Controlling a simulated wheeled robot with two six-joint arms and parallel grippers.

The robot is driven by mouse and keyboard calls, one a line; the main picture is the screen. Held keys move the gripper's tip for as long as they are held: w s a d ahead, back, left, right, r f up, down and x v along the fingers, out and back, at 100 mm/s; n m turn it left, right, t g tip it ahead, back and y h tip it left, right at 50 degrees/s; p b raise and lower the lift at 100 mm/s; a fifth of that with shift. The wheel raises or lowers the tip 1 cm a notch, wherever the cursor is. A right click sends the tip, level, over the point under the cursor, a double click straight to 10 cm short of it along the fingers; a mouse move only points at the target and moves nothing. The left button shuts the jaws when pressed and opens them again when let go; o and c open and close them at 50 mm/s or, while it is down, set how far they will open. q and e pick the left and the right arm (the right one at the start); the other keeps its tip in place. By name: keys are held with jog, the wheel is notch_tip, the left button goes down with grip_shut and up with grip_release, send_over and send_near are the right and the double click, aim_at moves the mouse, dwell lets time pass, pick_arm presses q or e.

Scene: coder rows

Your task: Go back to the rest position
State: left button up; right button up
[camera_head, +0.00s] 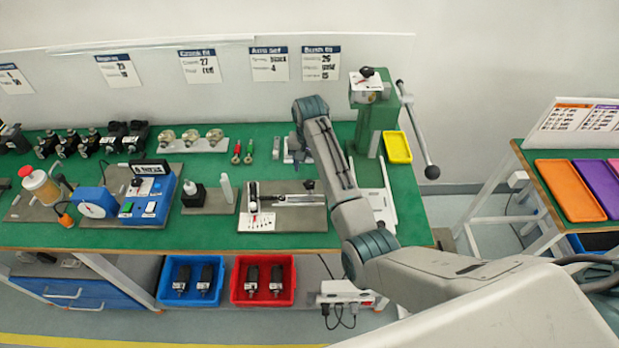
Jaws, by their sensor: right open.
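My right arm reaches in from the lower right across the green workbench (300,240). Its wrist bends down over the back part of the bench, and my right gripper (293,154) points down there, open and with nothing seen between its fingers. The fingers are small and partly hidden by the wrist, so I cannot tell how high above the bench they are. My left gripper is not in view.
A green lever press (372,125) stands right of my wrist, with a yellow tray (397,147) beside it. A slide fixture (285,215) lies in front, and a blue test box (148,195) stands left. Red (283,262) and blue (170,270) bins sit below. Orange tray (568,190) is right.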

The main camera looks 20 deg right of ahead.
jog(key=shift+r, duration=0.9)
